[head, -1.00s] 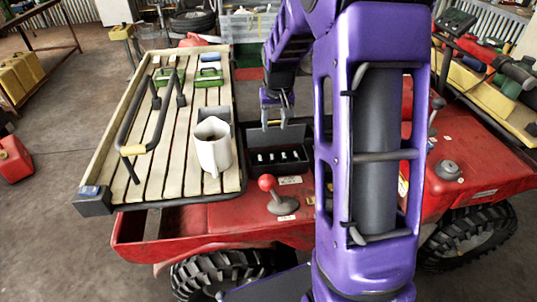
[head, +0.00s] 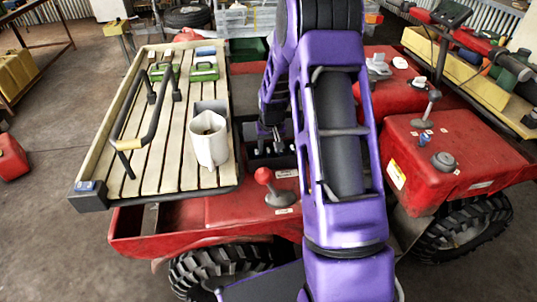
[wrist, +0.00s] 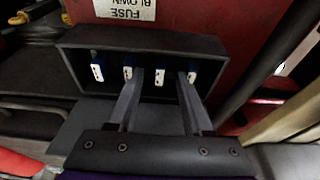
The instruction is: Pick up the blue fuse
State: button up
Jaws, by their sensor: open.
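The fuse box (wrist: 75,45) is an open black tray, seen close in the wrist view and partly hidden behind my arm in the head view (head: 248,160). Several fuses with white faces stand in a row in it, with dark blue showing at their edges. My gripper (wrist: 161,75) is open, its two fingers reaching into the box. One fuse (wrist: 160,78) shows between the fingers; contact cannot be told. Other fuses stand to the left (wrist: 97,71) and right (wrist: 192,77). In the head view my gripper (head: 270,138) is over the box, partly hidden.
An upside-down "FUSE BLOWN" label (wrist: 125,9) is on the red panel by the box. A slatted rack (head: 150,175) carries a white jug (head: 208,142) and a black handle bar (head: 157,120) left of the box. A red-knobbed lever (head: 264,176) stands in front.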

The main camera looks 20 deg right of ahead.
aim_at(269, 151)
jog(key=shift+x, duration=1)
grip_shut()
jog(key=shift+r, duration=0.1)
notch_tip(269, 151, up, 18)
jog(key=shift+p, duration=0.45)
